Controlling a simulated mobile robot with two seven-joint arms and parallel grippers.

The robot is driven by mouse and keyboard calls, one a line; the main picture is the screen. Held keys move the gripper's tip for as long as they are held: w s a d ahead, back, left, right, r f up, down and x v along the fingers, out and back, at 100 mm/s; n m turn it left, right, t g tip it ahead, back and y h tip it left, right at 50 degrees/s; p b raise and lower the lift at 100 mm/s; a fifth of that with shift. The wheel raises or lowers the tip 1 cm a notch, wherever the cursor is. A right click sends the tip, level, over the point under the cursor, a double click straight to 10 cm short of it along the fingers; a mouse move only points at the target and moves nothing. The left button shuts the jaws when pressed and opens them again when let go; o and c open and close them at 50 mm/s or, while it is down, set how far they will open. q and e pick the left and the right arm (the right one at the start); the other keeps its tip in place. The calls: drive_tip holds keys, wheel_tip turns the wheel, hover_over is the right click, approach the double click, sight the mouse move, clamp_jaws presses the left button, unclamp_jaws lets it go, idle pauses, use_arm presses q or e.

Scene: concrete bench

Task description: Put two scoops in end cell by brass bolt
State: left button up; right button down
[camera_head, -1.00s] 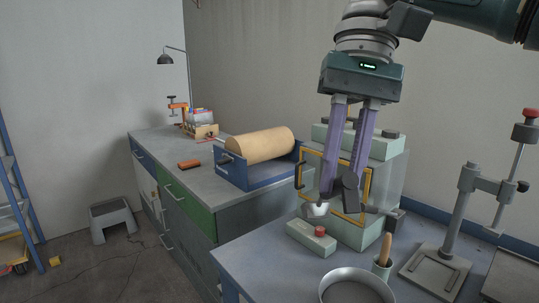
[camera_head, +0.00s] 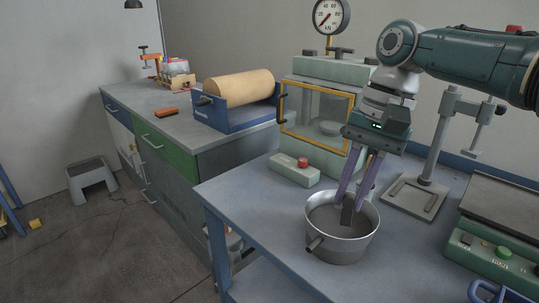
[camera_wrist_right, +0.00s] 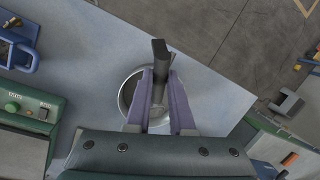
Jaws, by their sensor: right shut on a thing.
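My right gripper (camera_head: 357,198) is shut on the dark handle of a scoop (camera_head: 347,213) and points down into a round metal pan (camera_head: 335,254) at the front of the blue-grey bench. The pan holds grey material. The scoop's lower end is inside the pan and hidden, so I cannot tell whether it carries anything. In the right wrist view the dark scoop handle (camera_wrist_right: 159,48) stands out between the purple fingers, with the pan's rim (camera_wrist_right: 122,94) behind. I cannot make out a mould with cells or a brass bolt. My left gripper is not in view.
A glass-fronted chamber (camera_head: 317,109) with a yellow frame stands behind the pan, with a red-knobbed block (camera_head: 295,168) in front. A metal stand (camera_head: 428,180) and a green-buttoned machine (camera_head: 494,246) are at right. The bench left of the pan is clear.

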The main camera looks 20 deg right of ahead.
sight(352, 201)
drive_tip(key=shift+s+a+r+t+h+p, duration=0.3)
drive_tip(key=shift+s+t+h+p, duration=0.2)
drive_tip(key=shift+p, duration=1.05)
drive_tip(key=shift+s+a+r+t+h+p, duration=0.15)
drive_tip(key=shift+s+a+t+h+p, duration=0.3)
drive_tip(key=shift+p, duration=1.1)
drive_tip(key=shift+s+a+f+t, duration=0.1)
drive_tip(key=shift+t, duration=0.25)
drive_tip(key=shift+s+a+f+t+h+p, duration=0.1)
drive_tip(key=shift+s+a+t+h+p, duration=0.1)
drive_tip(key=shift+t+h+p, duration=0.2)
